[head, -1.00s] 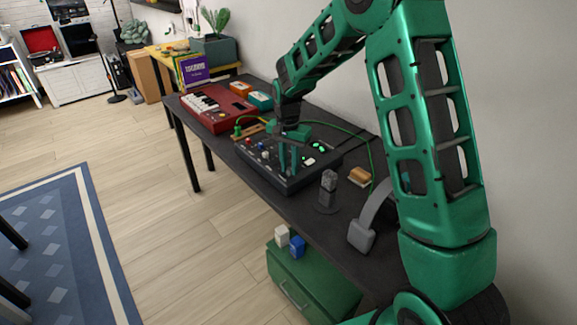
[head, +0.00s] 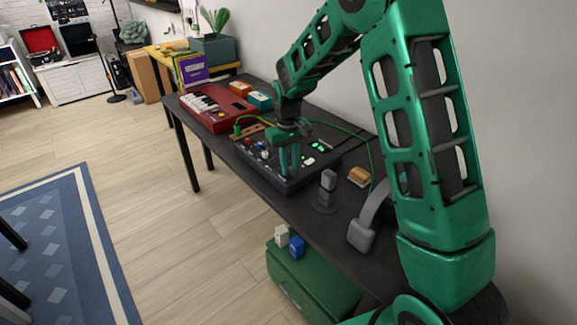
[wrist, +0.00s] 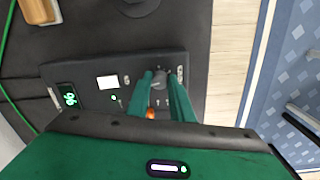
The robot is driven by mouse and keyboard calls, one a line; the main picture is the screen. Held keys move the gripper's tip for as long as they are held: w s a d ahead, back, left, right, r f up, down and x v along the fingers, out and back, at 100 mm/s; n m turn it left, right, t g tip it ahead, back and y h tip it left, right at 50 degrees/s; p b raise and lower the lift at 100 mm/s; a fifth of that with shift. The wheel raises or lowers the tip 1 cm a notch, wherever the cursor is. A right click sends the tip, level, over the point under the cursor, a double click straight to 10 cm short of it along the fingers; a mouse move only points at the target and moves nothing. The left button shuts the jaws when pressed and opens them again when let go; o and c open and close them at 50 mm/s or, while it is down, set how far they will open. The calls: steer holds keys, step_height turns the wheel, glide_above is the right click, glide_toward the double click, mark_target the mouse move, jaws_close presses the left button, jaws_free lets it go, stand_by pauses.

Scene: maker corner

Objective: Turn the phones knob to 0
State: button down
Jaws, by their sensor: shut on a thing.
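The black mixer box (head: 272,178) lies on the dark desk, with small knobs and lit green displays on its top. In the wrist view, the mixer's panel (wrist: 88,76) shows a green readout (wrist: 70,97), turned sideways and hard to read. My gripper (head: 290,158) points down at the mixer's near part. In the wrist view, its two green fingers are closed on a grey knob (wrist: 159,77), one finger on each side. The knob's label and scale are too small to read, and the fingers partly hide it.
An orange knob (wrist: 151,113) sits close to the fingers. A grey headphone set (head: 362,236), a small dark stand (head: 327,190) and a sandwich-like block (head: 359,176) are near the mixer. A red keyboard (head: 215,112) stands beyond it. A green cable (head: 345,132) runs behind.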

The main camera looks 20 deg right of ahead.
steer(key=n, duration=0.7)
steer(key=shift+w+d+r, duration=0.1)
steer(key=shift+w, duration=0.05)
steer(key=n, duration=0.4)
steer(key=shift+d+t, duration=0.1)
steer(key=shift+t, duration=0.2)
steer(key=n, duration=0.3)
steer(key=shift+w+n, duration=0.1)
steer(key=shift+n, duration=0.2)
steer(key=n, duration=0.6)
steer(key=shift+w+d+y, duration=0.1)
steer(key=shift+d+y, duration=0.05)
steer(key=shift+y, duration=0.15)
steer(key=n, duration=0.3)
steer(key=shift+n, duration=1.9)
